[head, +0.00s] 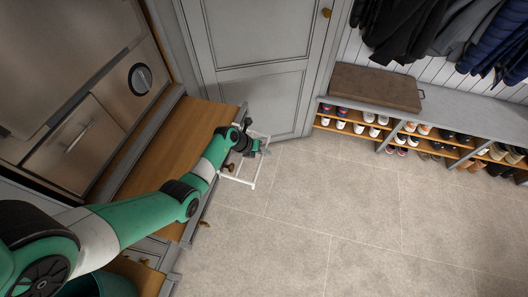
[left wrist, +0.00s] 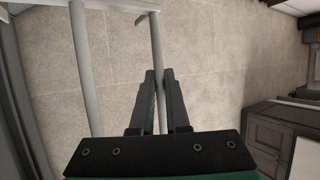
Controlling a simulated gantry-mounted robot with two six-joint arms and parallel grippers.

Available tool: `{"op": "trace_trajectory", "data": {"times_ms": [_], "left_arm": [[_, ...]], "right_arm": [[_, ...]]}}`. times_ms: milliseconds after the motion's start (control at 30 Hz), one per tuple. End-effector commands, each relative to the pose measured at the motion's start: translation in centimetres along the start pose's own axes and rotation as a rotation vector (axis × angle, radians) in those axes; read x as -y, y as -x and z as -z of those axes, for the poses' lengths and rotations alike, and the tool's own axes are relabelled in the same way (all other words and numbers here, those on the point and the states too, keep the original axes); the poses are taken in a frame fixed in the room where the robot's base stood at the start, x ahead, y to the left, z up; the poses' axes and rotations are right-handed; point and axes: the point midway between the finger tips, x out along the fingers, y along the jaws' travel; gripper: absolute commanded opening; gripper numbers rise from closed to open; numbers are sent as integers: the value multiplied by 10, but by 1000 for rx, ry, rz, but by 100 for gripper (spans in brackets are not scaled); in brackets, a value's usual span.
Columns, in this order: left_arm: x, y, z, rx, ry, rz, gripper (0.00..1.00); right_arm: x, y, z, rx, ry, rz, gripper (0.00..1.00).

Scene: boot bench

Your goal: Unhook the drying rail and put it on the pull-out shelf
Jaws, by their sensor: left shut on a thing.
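The drying rail (head: 238,181) is a white frame of thin bars beside the wooden counter's edge in the head view. My left gripper (head: 258,147) is at the rail's far end, over the floor side. In the left wrist view, my left gripper (left wrist: 158,78) has its two fingers closed on one white bar of the rail (left wrist: 158,45), with another bar to the left. I cannot tell whether the rail still touches its hooks. I cannot make out the pull-out shelf for certain. My right gripper is not in view.
A wooden counter (head: 160,140) runs along the cabinet on the left. A grey door (head: 262,60) stands behind the rail. A bench with a brown cushion (head: 375,88) and several shoes is at the back right, under hanging coats. The tiled floor (head: 340,215) is clear.

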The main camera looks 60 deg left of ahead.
Motion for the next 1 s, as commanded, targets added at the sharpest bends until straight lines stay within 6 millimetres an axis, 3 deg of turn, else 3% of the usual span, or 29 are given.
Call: {"op": "trace_trajectory", "data": {"times_ms": [733,767,833,1000], "left_arm": [[0,0,0,0,0,0,0],[0,0,0,0,0,0,11],[0,0,0,0,0,0,0],[0,0,0,0,0,0,0]], "right_arm": [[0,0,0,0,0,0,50],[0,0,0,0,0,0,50],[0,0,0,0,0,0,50],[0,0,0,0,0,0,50]]}}
